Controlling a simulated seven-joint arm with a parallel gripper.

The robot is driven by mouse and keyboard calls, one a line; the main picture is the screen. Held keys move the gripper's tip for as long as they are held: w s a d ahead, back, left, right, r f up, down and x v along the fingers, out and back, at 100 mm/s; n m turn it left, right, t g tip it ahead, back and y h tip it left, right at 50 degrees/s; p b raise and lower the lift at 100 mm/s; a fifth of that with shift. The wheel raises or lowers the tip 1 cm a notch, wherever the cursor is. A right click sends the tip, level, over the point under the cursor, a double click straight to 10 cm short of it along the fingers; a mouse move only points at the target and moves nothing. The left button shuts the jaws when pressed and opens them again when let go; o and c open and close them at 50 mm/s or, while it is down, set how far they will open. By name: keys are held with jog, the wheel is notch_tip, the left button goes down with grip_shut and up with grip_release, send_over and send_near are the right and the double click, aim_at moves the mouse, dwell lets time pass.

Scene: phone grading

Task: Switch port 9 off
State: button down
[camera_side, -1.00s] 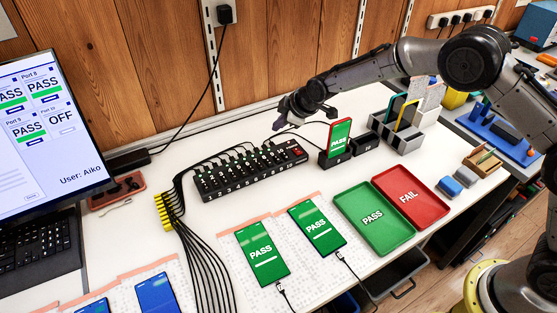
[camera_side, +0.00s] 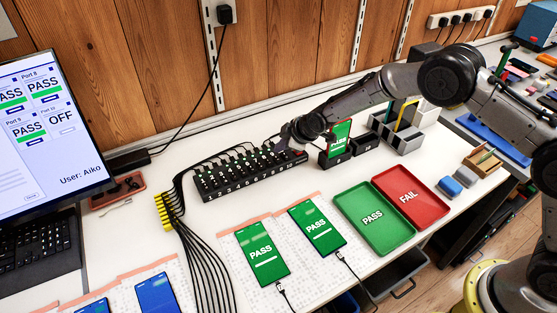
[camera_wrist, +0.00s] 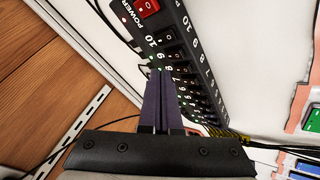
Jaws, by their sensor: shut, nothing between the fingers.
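The black hub strip (camera_side: 225,182) lies on the white table, with numbered rocker switches and a red power switch at its right end. In the wrist view the red power switch (camera_wrist: 147,8) is at the top, with the port 10 switch (camera_wrist: 170,38) and the port 9 switch (camera_wrist: 174,55) below it. My gripper (camera_wrist: 161,74) is shut and empty, its dark fingertips at the hub's edge by the labels 9 and 8. I cannot tell whether they touch. In the side view my gripper (camera_side: 287,143) covers the hub's right end. The monitor (camera_side: 45,130) reads PASS for port 9 and OFF for port 10.
Black cables (camera_side: 205,265) run from the hub to the front. A phone showing PASS (camera_side: 338,138) stands in a dock just right of my gripper. Green (camera_side: 373,218) and red (camera_side: 410,198) trays lie front right. Two PASS phones (camera_side: 262,250) lie in front of the hub.

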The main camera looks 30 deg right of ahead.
aim_at(280, 159)
jog(key=shift+s+f, duration=0.1)
jog(key=shift+f, duration=0.6)
jog(key=shift+f, duration=0.1)
dwell(1.5)
jog(key=shift+f, duration=0.3)
jog(key=shift+s+f, duration=0.1)
jog(key=shift+f, duration=0.2)
dwell(0.6)
dwell(0.3)
jog(key=shift+r, duration=0.7)
jog(key=shift+w+r, duration=0.25)
jog(key=shift+r, duration=1)
jog(key=shift+w+r, duration=0.2)
jog(key=shift+r, duration=1.05)
